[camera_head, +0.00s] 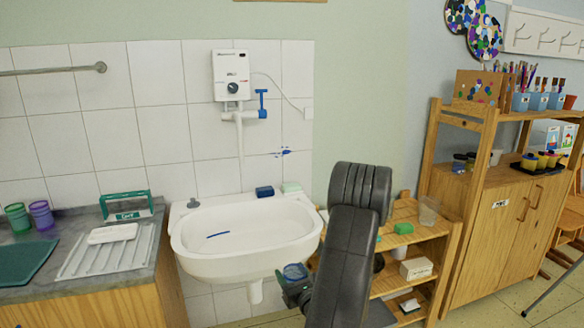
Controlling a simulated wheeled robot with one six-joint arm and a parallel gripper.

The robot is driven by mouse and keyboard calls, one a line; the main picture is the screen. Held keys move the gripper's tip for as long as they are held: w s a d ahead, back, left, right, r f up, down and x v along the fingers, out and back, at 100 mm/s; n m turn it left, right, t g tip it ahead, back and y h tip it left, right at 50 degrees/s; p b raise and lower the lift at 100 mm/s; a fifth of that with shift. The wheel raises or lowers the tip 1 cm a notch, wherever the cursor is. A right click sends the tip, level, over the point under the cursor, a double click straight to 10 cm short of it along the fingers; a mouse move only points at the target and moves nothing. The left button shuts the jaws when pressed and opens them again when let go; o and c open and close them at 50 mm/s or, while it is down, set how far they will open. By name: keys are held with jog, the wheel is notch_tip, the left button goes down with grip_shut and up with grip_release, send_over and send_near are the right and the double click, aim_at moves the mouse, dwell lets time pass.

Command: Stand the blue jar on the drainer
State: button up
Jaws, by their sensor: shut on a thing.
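My gripper (291,287) is in front of the sink's lower right edge, partly hidden by my own dark arm. It is shut on the blue jar (295,271), a small see-through blue vessel that looks roughly upright with its mouth up. The drainer (84,262) is a pale ridged board on the grey counter, left of the sink. A white block-like thing (112,233) lies across its back part, and its front part is bare. The jar is well to the right of the drainer and apart from it.
The white sink (205,268) stands between my gripper and the counter (140,282). A green rack (127,206) stands behind the drainer. Green and purple cups (41,215) and a dark green mat (22,262) are at the left. A wooden shelf (440,262) is at the right.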

jog(key=r+p, duration=0.2)
jog(key=r, duration=0.1)
jog(key=w+r+m+h+p, duration=0.1)
jog(key=r+p, duration=0.1)
jog(key=r, duration=0.2)
jog(key=r+h+p, duration=0.1)
jog(key=r+p, duration=0.1)
jog(key=r, duration=0.2)
jog(key=shift+w+m+t, duration=0.2)
jog(key=shift+m+t, duration=0.1)
jog(key=shift+t, duration=0.1)
